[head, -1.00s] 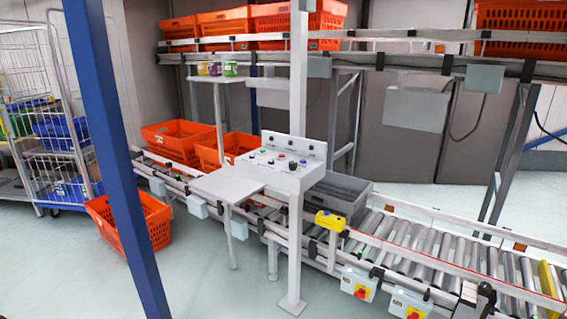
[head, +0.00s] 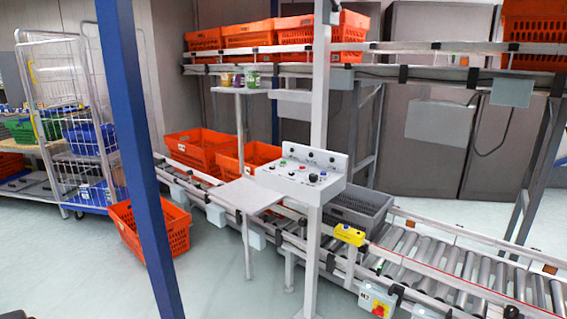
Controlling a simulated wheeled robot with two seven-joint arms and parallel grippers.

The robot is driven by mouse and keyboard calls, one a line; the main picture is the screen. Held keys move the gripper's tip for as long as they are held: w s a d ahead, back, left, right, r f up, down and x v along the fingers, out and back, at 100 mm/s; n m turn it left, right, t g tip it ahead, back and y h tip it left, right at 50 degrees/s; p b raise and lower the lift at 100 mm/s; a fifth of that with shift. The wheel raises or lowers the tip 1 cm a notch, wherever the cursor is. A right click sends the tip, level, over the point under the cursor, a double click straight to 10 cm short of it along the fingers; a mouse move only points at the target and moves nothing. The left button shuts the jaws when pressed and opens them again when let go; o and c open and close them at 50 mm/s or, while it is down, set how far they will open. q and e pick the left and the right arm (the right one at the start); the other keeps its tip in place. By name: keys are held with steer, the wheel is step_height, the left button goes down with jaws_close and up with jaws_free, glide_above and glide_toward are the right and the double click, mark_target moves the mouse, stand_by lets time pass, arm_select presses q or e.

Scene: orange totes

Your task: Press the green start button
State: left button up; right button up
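A light grey control panel (head: 290,182) stands on a white post at the middle of the head view, beside the roller conveyor. Its sloped top carries several small buttons and knobs. A small green button (head: 283,162) seems to sit at the panel's left rear, near a red one (head: 291,168); both are tiny, and labels cannot be read. A black knob (head: 312,178) is on the right part. Neither of my grippers is in view, and nothing touches the panel.
A blue post (head: 133,150) stands in the left foreground. A small grey shelf (head: 243,196) juts out left of the panel. The roller conveyor (head: 440,262) runs behind, with a grey tote (head: 358,208) on it. An orange tote (head: 150,228) is on the floor. Floor in front is clear.

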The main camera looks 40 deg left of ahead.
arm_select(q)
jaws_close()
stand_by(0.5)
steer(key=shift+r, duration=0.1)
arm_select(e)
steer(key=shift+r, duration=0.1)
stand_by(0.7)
